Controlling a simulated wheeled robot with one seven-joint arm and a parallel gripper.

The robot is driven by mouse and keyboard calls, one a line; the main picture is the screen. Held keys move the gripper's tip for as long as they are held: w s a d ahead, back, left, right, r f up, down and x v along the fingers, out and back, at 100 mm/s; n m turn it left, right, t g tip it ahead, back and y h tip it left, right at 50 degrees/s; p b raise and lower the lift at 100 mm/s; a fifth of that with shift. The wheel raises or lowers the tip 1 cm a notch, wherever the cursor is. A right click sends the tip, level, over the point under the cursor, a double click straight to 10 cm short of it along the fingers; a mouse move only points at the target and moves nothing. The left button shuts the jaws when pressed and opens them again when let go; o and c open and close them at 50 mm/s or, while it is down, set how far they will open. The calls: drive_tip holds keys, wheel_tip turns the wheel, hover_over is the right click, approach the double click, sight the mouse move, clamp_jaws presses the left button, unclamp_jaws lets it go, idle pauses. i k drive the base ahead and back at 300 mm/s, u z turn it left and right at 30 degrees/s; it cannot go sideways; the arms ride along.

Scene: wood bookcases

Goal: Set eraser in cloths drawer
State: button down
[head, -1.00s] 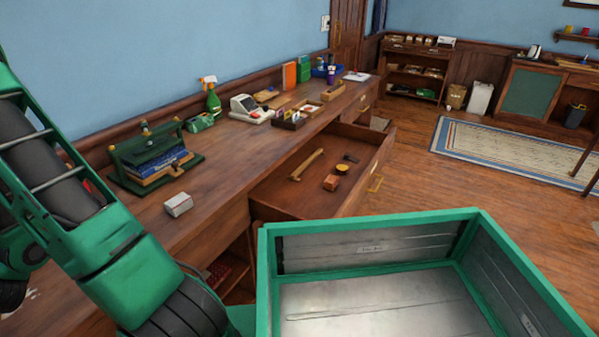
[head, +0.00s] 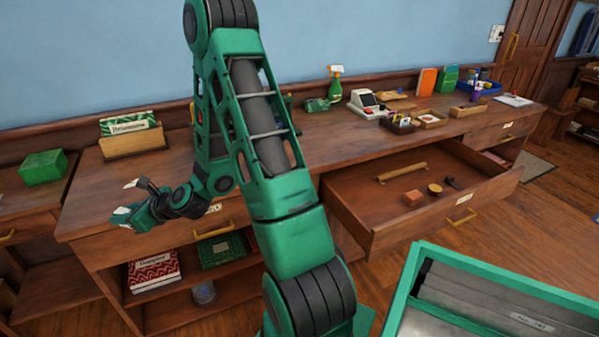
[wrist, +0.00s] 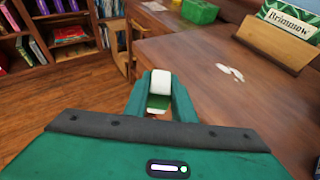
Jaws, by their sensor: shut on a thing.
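My gripper (head: 128,212) is at the left end of the long counter, just off its front edge in the head view. In the wrist view its fingers are shut on a small white and green block (wrist: 159,84), which looks like the eraser. An open drawer (head: 385,235) in the counter holds a wooden rod, a brown block, a yellow round thing and a dark piece. No cloths show in it, and I cannot read its label.
A card holder (head: 132,138) and a green box (head: 43,167) stand at left. A white mark or scrap (wrist: 230,72) lies on the counter. A spray bottle (head: 336,85) and a cash register (head: 365,102) stand further right. My green-rimmed tray (head: 412,270) is at lower right.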

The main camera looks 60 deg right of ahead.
sight(367, 223)
drive_tip(key=k, duration=1.45)
drive_tip(key=z, duration=1.7)
drive_tip(key=i, duration=1)
